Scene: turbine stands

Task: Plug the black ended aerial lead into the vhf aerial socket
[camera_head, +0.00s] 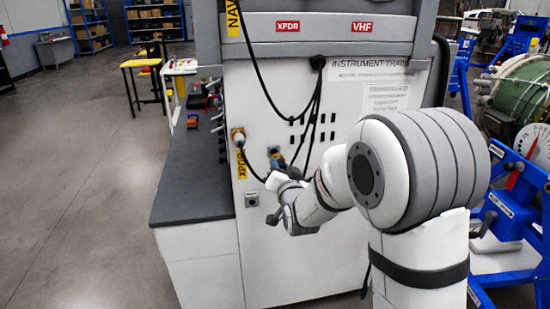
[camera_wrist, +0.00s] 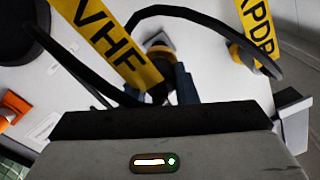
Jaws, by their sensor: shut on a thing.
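The trainer's white panel (camera_head: 270,215) carries sockets with black leads hanging in front. My gripper (camera_head: 278,168) is at the panel, right of the XPDR-tagged lead. In the wrist view, my gripper (camera_wrist: 160,88) is shut on the black lead end (camera_wrist: 157,94), which is partly hidden by the fingers and gripper body. A yellow VHF tag (camera_wrist: 112,42) hangs beside it. A brass-ringed socket (camera_wrist: 159,47) on a grey plate lies directly beyond the black end. I cannot tell whether the end is seated in it.
A yellow XPDR tag (camera_head: 242,163) hangs by a connector (camera_head: 238,137) at the panel's left; the tag also shows in the wrist view (camera_wrist: 257,34). Looped black cables (camera_head: 316,105) hang close to my gripper. A dark-topped bench (camera_head: 195,185) adjoins the panel's left. Blue stands (camera_head: 510,200) are at right.

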